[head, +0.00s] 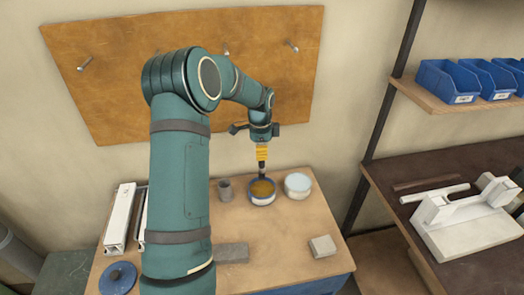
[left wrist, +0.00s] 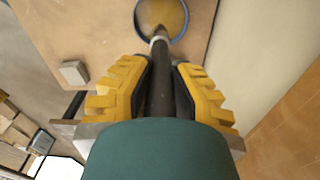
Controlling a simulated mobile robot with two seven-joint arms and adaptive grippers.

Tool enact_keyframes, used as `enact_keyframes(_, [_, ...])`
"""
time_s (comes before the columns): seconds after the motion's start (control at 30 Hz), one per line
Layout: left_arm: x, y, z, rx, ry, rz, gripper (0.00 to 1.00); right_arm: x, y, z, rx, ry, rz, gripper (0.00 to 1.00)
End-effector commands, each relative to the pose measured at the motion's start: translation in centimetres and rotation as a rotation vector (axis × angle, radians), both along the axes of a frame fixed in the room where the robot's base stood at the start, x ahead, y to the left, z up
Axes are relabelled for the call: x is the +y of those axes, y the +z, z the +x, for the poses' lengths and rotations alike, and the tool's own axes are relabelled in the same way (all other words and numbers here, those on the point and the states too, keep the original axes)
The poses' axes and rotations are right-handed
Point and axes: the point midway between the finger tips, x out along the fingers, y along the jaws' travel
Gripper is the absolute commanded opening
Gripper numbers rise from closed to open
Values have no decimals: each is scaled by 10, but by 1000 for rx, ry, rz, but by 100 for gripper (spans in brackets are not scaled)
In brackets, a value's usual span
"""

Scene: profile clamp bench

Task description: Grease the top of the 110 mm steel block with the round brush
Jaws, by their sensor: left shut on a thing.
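My left gripper (head: 262,153) is shut on the dark handle of the round brush (head: 262,171), which points down. In the left wrist view the brush (left wrist: 160,85) runs between the yellow finger pads to an open blue-rimmed tin of amber grease (left wrist: 162,14). The brush's lower end is at the tin (head: 262,200); I cannot tell how deep it sits in the grease. A long grey block (head: 232,253) lies on the bench, partly hidden by my left arm. A smaller, paler block (head: 322,246) lies to its right. No size marking is readable. My right gripper is out of view.
A pale-topped tin (head: 298,185) and a grey cup (head: 225,189) flank the grease tin. A blue lid (head: 118,278) and white profiles (head: 120,215) lie at left. A dark side table (head: 440,170) with a white fixture (head: 475,220) stands at right. Bench between the blocks is clear.

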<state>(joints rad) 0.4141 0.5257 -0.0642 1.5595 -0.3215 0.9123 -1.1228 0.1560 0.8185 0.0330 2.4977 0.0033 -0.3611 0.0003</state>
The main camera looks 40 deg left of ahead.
Motion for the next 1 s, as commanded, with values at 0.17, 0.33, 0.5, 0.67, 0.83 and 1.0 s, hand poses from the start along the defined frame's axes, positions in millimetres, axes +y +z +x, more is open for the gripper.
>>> enact_keyframes(0.17, [0, -18, 0, 2, 0, -1, 0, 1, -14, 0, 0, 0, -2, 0])
enact_keyframes(0.33, [0, -36, 0, 2, 0, -1, 0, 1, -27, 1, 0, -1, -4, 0])
enact_keyframes(0.5, [0, -49, 0, 1, 0, 0, 0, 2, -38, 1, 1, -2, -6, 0])
enact_keyframes(0.67, [0, -53, 0, 0, 0, 0, 0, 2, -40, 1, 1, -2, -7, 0])
enact_keyframes(0.83, [0, -53, 0, 0, 0, 0, 0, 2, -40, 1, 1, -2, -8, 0])
enact_keyframes(1.0, [0, -53, 0, 0, 0, 0, 0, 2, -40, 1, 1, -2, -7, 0])
